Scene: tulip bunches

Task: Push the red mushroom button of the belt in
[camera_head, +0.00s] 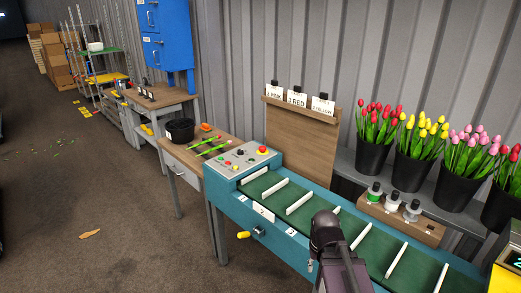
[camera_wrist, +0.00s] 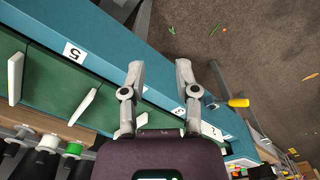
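The red mushroom button (camera_head: 262,150) stands on the grey control panel (camera_head: 225,170) at the far left end of the teal belt (camera_head: 262,240) in the head view. It looks raised, but is too small to tell how far. My gripper (camera_wrist: 159,75) shows in the wrist view with two fingers spread apart and nothing between them. It is over the belt's front side, well away from the button. In the head view my dark wrist is at the lower middle, and the fingers are mostly hidden. The button cannot be made out in the wrist view.
White dividers cross the green belt surface. A yellow-handled lever (camera_head: 243,235) sticks out from the belt's front side. A wooden board with labels (camera_head: 300,110) and a block with bottles (camera_head: 400,217) stand behind the belt. Tulip buckets (camera_head: 372,155) are at the right. Floor at left is mostly free.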

